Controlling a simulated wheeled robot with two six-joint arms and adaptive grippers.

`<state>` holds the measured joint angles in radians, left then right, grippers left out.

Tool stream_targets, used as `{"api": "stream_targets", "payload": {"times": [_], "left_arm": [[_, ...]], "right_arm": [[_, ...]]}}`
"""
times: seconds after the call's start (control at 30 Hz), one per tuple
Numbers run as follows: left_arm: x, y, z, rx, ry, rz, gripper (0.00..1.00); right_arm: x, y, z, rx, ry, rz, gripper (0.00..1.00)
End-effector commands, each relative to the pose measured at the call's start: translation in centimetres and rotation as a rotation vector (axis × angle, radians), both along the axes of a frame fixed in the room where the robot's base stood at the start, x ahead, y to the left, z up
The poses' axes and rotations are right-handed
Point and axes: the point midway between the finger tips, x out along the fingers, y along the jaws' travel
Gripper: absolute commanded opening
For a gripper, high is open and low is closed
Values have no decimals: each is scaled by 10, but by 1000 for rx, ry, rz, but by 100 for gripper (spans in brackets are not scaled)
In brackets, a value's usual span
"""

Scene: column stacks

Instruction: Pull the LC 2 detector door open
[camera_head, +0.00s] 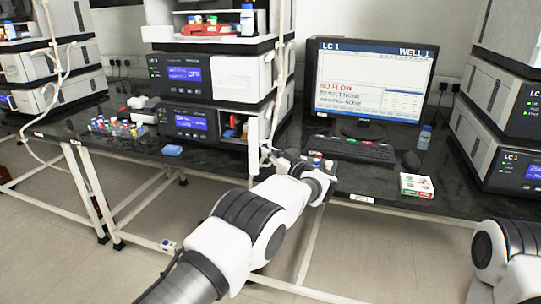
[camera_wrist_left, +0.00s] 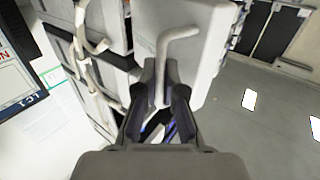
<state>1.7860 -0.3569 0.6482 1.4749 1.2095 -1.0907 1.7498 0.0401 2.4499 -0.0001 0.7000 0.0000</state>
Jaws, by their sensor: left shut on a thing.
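The white detector door (camera_head: 253,138) is on the bottom module (camera_head: 188,122) of the middle stack in the head view. It stands swung out, nearly edge-on, with the compartment beside it open. The label on this module is too small to read. My left gripper (camera_head: 270,155) is at the door's lower front. In the left wrist view, the door (camera_wrist_left: 205,40) shows as a pale panel with a bent rod handle (camera_wrist_left: 178,36). My left gripper (camera_wrist_left: 160,75) is shut on the handle, one finger on each side. My right gripper is out of view.
A monitor (camera_head: 370,80) marked LC 1 and a keyboard (camera_head: 352,150) stand right of the door. A vial rack (camera_head: 115,127) and a blue item (camera_head: 172,150) lie left.

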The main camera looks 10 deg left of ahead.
Motion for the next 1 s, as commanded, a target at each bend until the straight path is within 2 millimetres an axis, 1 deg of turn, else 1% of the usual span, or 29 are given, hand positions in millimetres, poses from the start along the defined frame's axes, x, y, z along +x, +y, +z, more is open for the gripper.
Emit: {"api": "stream_targets", "payload": {"times": [0.2,0.6,0.63,0.67,0.7,1.0], "left_arm": [[1,1,1,1,-2,34,0],[2,2,3,3,-4,38,0],[1,2,3,3,-4,38,14],[2,2,3,3,-4,38,25],[1,2,3,2,-3,38,33],[1,1,3,2,-2,37,33]], "right_arm": [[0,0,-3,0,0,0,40],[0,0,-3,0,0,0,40],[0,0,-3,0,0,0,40],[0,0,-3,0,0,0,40],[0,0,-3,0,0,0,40],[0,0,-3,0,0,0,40]]}}
